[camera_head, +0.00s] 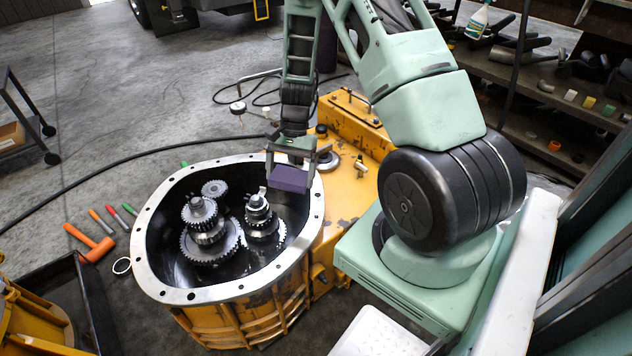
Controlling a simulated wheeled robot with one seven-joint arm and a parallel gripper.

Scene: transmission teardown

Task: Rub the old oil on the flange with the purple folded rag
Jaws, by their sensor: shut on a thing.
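The flange (309,229) is the pale metal rim with bolt holes around the open top of the yellow gearbox housing (240,327). The purple folded rag (289,179) is a small flat block. My gripper (291,165) is shut on it and points down. The rag is at the far right part of the flange, overlapping its inner edge in this view. I cannot tell whether it touches the metal. A small dark spot (191,296) shows on the near left part of the flange; I cannot tell if it is oil or a hole.
Gear stacks (206,232) stand inside the housing. An orange hammer (90,243) and several coloured-handled tools lie on the floor at left. A black tray (75,290) is at lower left. A shelf (560,120) with parts stands at right. A cable crosses the floor.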

